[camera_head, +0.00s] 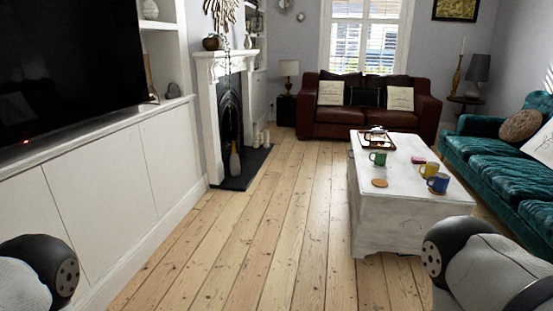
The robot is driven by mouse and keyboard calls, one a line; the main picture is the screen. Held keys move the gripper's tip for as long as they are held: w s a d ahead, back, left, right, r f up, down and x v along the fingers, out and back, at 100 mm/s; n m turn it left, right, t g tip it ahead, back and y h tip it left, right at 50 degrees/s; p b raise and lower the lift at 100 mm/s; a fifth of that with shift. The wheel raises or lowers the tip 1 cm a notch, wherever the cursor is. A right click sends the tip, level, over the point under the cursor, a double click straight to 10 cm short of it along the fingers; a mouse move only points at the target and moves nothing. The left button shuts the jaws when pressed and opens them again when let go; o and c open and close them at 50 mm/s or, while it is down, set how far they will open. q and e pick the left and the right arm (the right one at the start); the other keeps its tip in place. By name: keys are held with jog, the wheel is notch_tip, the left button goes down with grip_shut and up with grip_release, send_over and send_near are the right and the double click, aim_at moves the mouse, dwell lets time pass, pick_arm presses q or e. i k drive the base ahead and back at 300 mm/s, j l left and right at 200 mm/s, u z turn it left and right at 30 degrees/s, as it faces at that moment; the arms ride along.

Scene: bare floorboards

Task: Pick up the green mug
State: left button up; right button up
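The green mug (379,158) stands upright on the white coffee table (400,208), near its left edge and in front of a dark tray. It looks small and far off, and nothing touches it from above. Only parts of my two arms show, at the bottom left and bottom right corners. Neither of my grippers is in view.
On the table are a tray (377,142), a yellow mug (430,169), a blue mug (438,183), a small pink item (418,160) and a round coaster (380,183). A teal sofa (490,158) stands right, a brown sofa (366,113) behind. Floorboards (275,225) left of the table are clear.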

aim_at(381, 157)
jog(key=i, duration=2.45)
jog(key=i+j+z, duration=0.1)
jog(key=i+z, duration=0.15)
jog(key=i, duration=0.25)
jog(key=i+j+z, duration=0.25)
jog(key=i, duration=0.25)
jog(key=i+j+z, duration=0.3)
jog(key=i, duration=0.15)
jog(key=i+j+z, duration=0.25)
jog(key=i, duration=0.2)
jog(key=i+j+z, duration=0.25)
jog(key=i+z, duration=0.15)
jog(key=i, duration=0.15)
jog(key=i+j+z, duration=0.45)
jog(key=i+l, duration=0.05)
jog(key=i, duration=0.05)
